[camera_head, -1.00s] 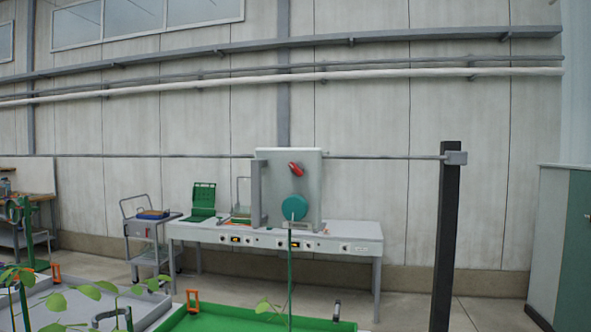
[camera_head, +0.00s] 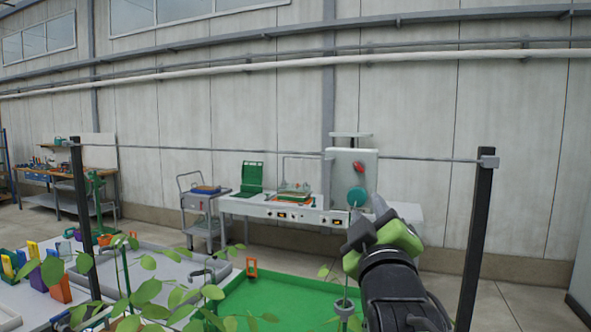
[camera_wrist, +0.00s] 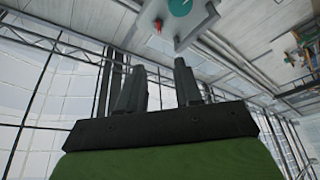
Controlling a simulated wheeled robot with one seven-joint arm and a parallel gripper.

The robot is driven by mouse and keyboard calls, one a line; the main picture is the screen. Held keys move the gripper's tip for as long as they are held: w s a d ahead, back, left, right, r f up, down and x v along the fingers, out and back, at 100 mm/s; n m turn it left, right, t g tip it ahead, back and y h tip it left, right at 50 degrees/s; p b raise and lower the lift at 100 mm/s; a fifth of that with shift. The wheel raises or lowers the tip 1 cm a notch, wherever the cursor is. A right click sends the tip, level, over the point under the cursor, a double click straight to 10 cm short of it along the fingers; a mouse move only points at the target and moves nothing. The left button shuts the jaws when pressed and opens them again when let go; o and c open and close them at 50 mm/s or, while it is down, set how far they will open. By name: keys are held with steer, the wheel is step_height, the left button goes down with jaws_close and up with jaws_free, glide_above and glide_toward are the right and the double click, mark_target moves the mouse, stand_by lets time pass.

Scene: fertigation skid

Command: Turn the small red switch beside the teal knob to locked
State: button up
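A small red switch (camera_head: 358,167) sits on the front of a pale upright panel (camera_head: 341,178), above a round teal knob (camera_head: 357,196). The panel stands at the right part of a long white bench against the wall. My gripper (camera_head: 368,216) is raised in front of the bench, apart from the panel, and its dark fingers hide part of the area below the knob. In the wrist view my gripper (camera_wrist: 161,84) has its two fingers spread with nothing between them. The red switch (camera_wrist: 157,24) and teal knob (camera_wrist: 180,6) show beyond the fingertips at the top.
A green tray (camera_head: 262,297) and leafy seedlings (camera_head: 150,291) lie in front. A thin rail (camera_head: 250,153) runs between dark posts, with one post (camera_head: 477,235) to the right of my arm. A cart (camera_head: 204,218) stands left of the bench (camera_head: 240,208).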

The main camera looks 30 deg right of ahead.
mark_target(360, 169)
steer(key=p+x, duration=0.1)
steer(key=x, duration=0.4)
steer(key=p+x, duration=0.2)
steer(key=x, duration=0.4)
steer(key=p+x, duration=0.2)
steer(key=x, duration=0.3)
steer(key=shift+d+f, duration=0.2)
steer(key=shift+d, duration=0.3)
steer(key=shift+s+a, duration=0.1)
steer(key=shift+c, duration=0.3)
jaws_close()
